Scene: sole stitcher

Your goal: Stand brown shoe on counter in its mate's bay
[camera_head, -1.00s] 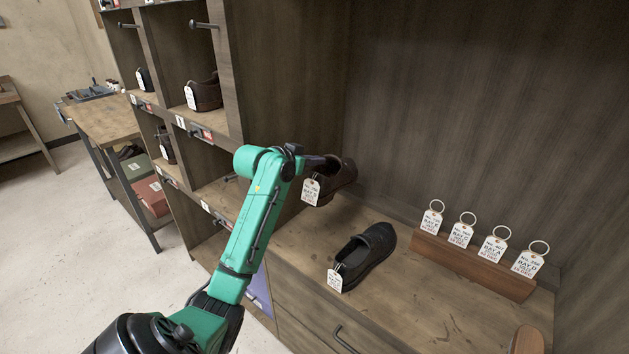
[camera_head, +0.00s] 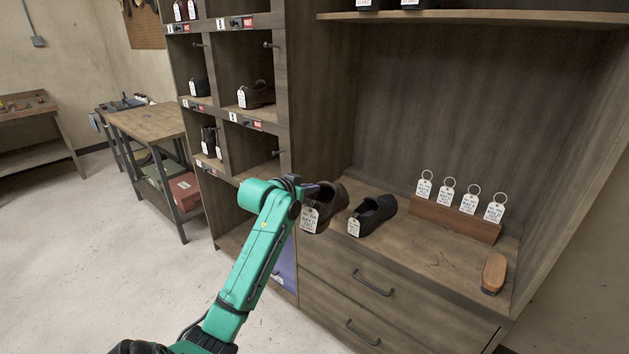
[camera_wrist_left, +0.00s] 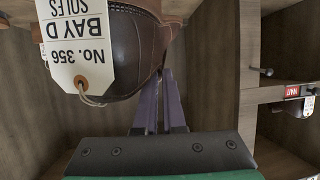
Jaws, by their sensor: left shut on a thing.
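My left gripper (camera_head: 316,190) is shut on the brown shoe (camera_head: 328,208), holding it by its upper edge in front of the cabinet, left of the black shoe. In the left wrist view, the purple fingers (camera_wrist_left: 160,105) meet the brown leather shoe (camera_wrist_left: 125,55); its tag (camera_wrist_left: 77,45) reads "No. 356 BAY D SOLES", upside down. A similar brown shoe with a tag (camera_head: 259,94) stands in a bay of the rack at left; I cannot read that bay's letter. The bay (camera_head: 247,150) below it looks empty. My right gripper is out of view.
A black tagged shoe (camera_head: 376,212) stands on the counter (camera_head: 425,245). Behind it is a wooden block (camera_head: 455,220) with several key-ring tags. A brush (camera_head: 494,272) lies at the right. Dark shoes (camera_head: 210,138) fill other bays. The floor (camera_head: 130,270) at left is clear.

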